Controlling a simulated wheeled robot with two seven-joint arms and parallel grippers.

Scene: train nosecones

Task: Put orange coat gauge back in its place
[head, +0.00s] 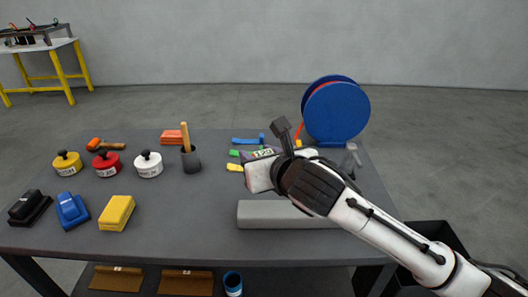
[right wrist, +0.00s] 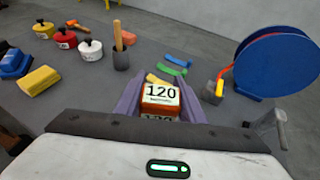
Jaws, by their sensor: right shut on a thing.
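The orange coat gauge (right wrist: 160,112), a small orange-red block with a white label reading 120, sits between the two purple fingers of my right gripper (right wrist: 160,100). In the head view my right gripper (head: 262,153) is over the middle right of the table, with the 120 label just visible at its fingers. It is shut on the gauge. Small coloured pieces lie beyond it: blue (head: 248,141), green (head: 234,153) and yellow (head: 235,167). The gauge's underside is hidden. My left gripper is in neither view.
A grey slab (head: 270,216) lies below my right arm. A blue reel (head: 338,110) stands at the back right. A dark cup (head: 192,160) with a wooden handle, lidded pots (head: 148,165) and a yellow block (head: 117,213) are to the left. The front middle is clear.

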